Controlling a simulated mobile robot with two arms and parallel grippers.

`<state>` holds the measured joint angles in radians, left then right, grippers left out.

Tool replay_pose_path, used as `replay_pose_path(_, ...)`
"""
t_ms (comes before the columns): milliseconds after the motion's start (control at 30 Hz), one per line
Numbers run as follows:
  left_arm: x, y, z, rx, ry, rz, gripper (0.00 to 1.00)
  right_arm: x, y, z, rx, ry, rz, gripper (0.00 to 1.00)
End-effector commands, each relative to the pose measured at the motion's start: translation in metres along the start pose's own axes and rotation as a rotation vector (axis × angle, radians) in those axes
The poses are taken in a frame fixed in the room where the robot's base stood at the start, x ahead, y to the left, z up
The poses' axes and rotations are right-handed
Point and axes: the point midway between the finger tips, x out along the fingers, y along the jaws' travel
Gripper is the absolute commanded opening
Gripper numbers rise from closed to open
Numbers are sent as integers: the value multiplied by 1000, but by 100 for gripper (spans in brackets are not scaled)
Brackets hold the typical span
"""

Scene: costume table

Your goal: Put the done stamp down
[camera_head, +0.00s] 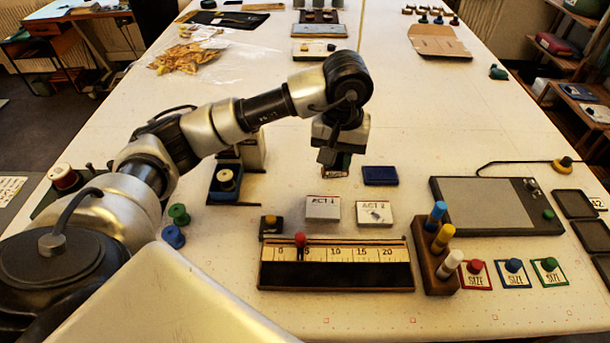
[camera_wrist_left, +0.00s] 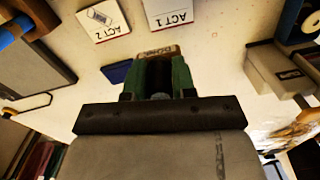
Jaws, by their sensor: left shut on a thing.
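My left gripper (camera_head: 337,157) hangs over the table, above and behind the two ACT cards. It is shut on the done stamp (camera_head: 336,173), a small block of which only the lower part shows below the fingers. In the left wrist view the green fingers (camera_wrist_left: 158,76) are closed around it, and a tan edge of the stamp (camera_wrist_left: 158,51) shows past their tips. The dark blue pad (camera_head: 380,175) lies just right of the gripper and also shows in the left wrist view (camera_wrist_left: 116,72). Whether the stamp touches the table I cannot tell. My right gripper is not in view.
The ACT 1 card (camera_head: 322,208) and ACT 2 card (camera_head: 375,213) lie in front of the gripper. A ruler box (camera_head: 336,277) and a block of coloured markers (camera_head: 432,262) are nearer. A grey tablet (camera_head: 490,205) lies right. The table behind the pad is clear.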

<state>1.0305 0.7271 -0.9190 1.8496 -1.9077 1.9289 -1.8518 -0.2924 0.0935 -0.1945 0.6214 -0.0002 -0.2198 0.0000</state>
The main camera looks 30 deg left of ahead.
Motion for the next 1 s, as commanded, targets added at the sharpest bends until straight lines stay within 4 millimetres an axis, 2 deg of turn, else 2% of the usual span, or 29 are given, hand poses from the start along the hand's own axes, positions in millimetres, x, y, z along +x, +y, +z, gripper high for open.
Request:
replay_pose_path(133,3,-13,-17,-39,-14,1,11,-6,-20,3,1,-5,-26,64)
replay_pose_path(233,16,-31,-30,-41,-15,0,11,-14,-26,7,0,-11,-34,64)
replay_pose_path(533,55,-80,-67,-35,-12,1,11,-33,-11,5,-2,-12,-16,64)
replay_pose_path(700,65,-91,-76,-31,-10,2,11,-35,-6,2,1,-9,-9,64)
replay_pose_path(833,73,-92,-76,-31,-11,3,11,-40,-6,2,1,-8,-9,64)
replay_pose_path(1000,97,-91,-76,-31,-12,3,11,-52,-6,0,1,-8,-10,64)
